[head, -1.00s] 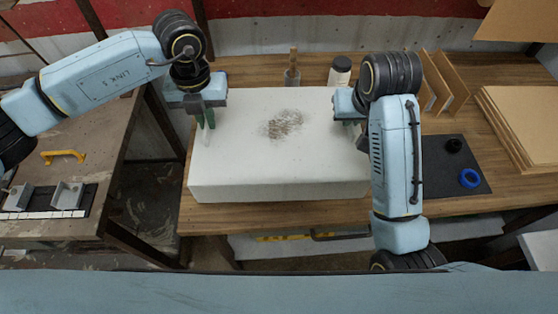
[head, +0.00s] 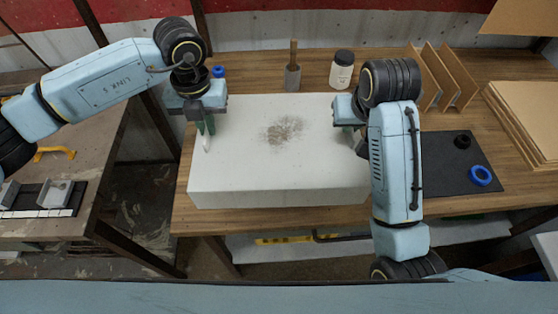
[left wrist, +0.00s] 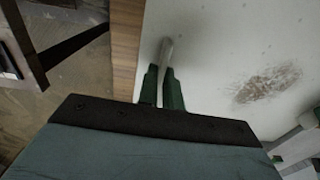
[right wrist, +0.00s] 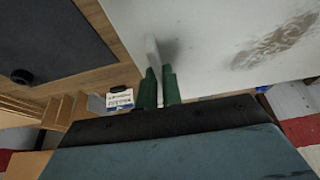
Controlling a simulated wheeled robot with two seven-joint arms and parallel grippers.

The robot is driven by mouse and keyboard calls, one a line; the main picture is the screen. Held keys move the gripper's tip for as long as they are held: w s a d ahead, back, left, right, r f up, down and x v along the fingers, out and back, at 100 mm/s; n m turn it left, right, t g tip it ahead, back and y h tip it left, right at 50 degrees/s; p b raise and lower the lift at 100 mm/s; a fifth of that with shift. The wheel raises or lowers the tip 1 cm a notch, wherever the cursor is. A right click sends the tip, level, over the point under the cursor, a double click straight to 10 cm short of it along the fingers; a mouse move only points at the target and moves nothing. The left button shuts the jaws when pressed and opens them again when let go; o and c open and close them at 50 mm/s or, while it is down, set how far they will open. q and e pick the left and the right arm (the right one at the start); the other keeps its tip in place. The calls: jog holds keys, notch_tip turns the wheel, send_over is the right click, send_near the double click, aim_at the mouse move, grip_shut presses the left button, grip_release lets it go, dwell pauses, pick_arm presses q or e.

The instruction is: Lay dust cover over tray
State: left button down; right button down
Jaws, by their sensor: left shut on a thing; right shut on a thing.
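The dust cover (head: 240,160) is a white box-shaped lid with a grey-brown dirt patch on top. It is level above the wooden bench; I cannot tell whether it touches anything below. No tray shows; anything under the cover is hidden. My left gripper (head: 208,128) is shut on a pale upright tab (left wrist: 167,50) at the cover's left side. My right gripper (head: 358,138) is at the right side, partly hidden by its arm in the head view. In the right wrist view its green fingers (right wrist: 159,88) are shut on a similar tab (right wrist: 151,52).
Behind the cover stand a wooden-handled tool in a grey holder (head: 293,75), a white jar (head: 342,72) and a small blue ring (head: 218,71). At right are a dark mat (head: 440,182) with a blue ring (head: 480,176) and upright brown dividers (head: 440,80). A gap separates the left table.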

aim_at(358, 179)
pick_arm(q)
jog(key=shift+f+b, duration=0.4)
jog(key=shift+f, duration=0.2)
pick_arm(e)
jog(key=shift+f, duration=0.6)
pick_arm(q)
jog(key=c, duration=1.6)
grip_release()
jog(key=shift+r, duration=0.15)
pick_arm(e)
jog(key=c, duration=1.6)
grip_release()
jog(key=shift+r, duration=0.15)
pick_arm(q)
jog(key=shift+o, duration=0.2)
pick_arm(e)
jog(key=shift+o, duration=0.2)
pick_arm(q)
jog(key=shift+r, duration=0.1)
pick_arm(e)
jog(key=shift+r, duration=0.2)
pick_arm(q)
notch_tip(358, 179, up, 12)
pick_arm(e)
jog(key=s, duration=1.2)
jog(key=shift+s+d+r, duration=0.2)
jog(key=shift+s+r, duration=0.05)
jog(key=shift+r, duration=0.1)
